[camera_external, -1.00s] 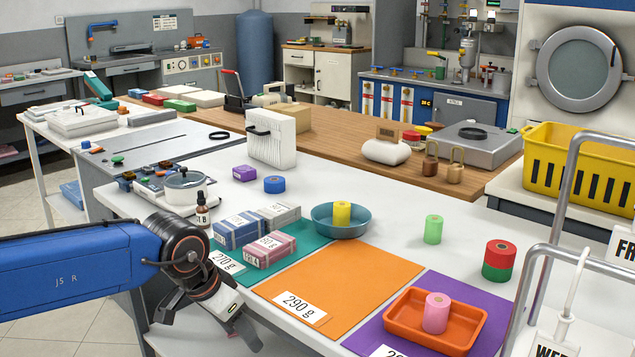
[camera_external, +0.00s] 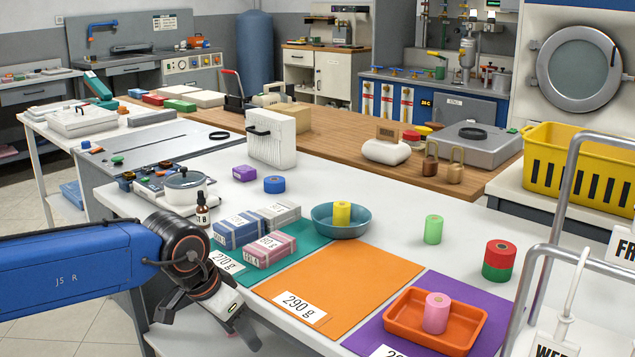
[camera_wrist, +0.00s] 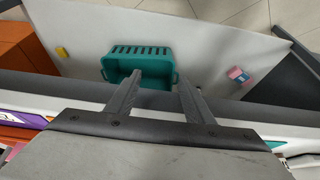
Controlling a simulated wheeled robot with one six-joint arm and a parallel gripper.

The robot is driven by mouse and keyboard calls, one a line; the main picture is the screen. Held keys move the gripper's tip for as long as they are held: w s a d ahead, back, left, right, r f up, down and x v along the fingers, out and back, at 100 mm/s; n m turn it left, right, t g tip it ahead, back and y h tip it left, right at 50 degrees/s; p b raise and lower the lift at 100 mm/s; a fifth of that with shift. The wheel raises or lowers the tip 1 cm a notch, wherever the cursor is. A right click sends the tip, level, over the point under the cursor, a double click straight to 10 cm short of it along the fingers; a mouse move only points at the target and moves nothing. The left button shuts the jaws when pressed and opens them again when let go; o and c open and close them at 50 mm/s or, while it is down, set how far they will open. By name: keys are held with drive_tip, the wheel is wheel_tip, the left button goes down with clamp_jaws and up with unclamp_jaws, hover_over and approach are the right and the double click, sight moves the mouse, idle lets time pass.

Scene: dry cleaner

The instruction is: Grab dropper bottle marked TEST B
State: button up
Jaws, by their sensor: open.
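The dropper bottle (camera_external: 202,211) is small and brown with a dark top and a white label. My gripper (camera_external: 213,325) is open and empty, low at the table's near left edge, in front of and below the bottle. In the wrist view its two fingers (camera_wrist: 160,88) are apart, with nothing between them. The bottle does not show in the wrist view.
Blue-and-white boxes (camera_external: 240,230) and pink boxes (camera_external: 270,249) stand right of the bottle on a teal mat. The wrist view shows a teal basket (camera_wrist: 155,99) on a low white shelf. An orange mat (camera_external: 345,285) is bare.

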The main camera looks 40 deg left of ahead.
wheel_tip(320, 180, up, 31)
drive_tip(key=m+g, duration=0.5)
drive_tip(key=m, duration=1)
hover_over(201, 198)
drive_tip(key=a, duration=0.1)
wheel_tip(201, 198, down, 17)
drive_tip(key=shift+a, duration=0.1)
drive_tip(key=shift+w+d+f, duration=0.1)
drive_tip(key=shift+f, duration=1.25)
drive_tip(key=shift+w+d+f, duration=0.1)
drive_tip(key=shift+f, duration=1.25)
